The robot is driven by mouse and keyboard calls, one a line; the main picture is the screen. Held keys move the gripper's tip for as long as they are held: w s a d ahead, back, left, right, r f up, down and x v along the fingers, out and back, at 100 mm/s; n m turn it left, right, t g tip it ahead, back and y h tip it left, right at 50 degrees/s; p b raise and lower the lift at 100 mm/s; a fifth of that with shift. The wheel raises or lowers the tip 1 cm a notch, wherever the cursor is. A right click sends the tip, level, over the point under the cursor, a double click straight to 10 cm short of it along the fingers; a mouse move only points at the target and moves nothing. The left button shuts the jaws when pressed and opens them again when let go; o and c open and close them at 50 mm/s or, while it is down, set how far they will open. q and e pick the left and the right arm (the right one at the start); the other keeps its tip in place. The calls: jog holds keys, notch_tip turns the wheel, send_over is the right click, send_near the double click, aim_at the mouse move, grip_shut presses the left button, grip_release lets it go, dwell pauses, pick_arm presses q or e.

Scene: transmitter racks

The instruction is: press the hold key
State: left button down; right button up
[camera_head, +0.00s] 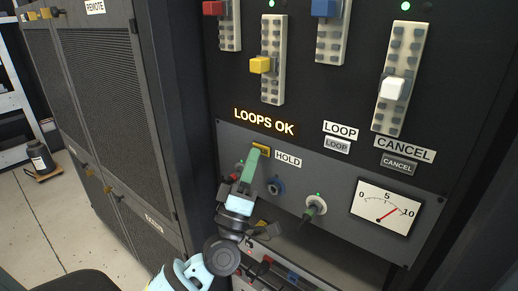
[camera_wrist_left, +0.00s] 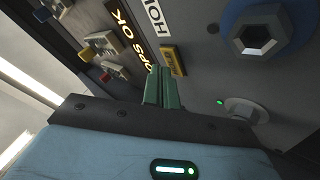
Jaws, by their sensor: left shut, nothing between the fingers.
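The yellow hold key (camera_head: 264,149) sits on the grey lower panel, left of the white HOLD label (camera_head: 288,159). My left gripper (camera_head: 252,157) is shut and empty, its green fingers pointing up at the panel. In the head view its tips overlap the left part of the key. In the left wrist view the yellow key (camera_wrist_left: 173,60) shows just beyond and beside the fingertips (camera_wrist_left: 158,72). I cannot tell whether they touch it. My right gripper is not in view.
A blue hex socket (camera_head: 276,186) and a round connector (camera_head: 315,207) are close to the right of my left gripper. LOOP (camera_head: 337,146) and CANCEL (camera_head: 398,164) keys and a dial meter (camera_head: 385,208) lie further right. Slider switches (camera_head: 272,60) stand above. A dark cabinet (camera_head: 110,100) flanks the left.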

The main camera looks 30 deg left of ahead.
pick_arm(q)
jog(key=shift+s, duration=0.25)
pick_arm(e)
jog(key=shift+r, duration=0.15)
pick_arm(q)
jog(key=s+p, duration=0.1)
jog(key=s, duration=0.5)
jog(key=shift+a, duration=0.25)
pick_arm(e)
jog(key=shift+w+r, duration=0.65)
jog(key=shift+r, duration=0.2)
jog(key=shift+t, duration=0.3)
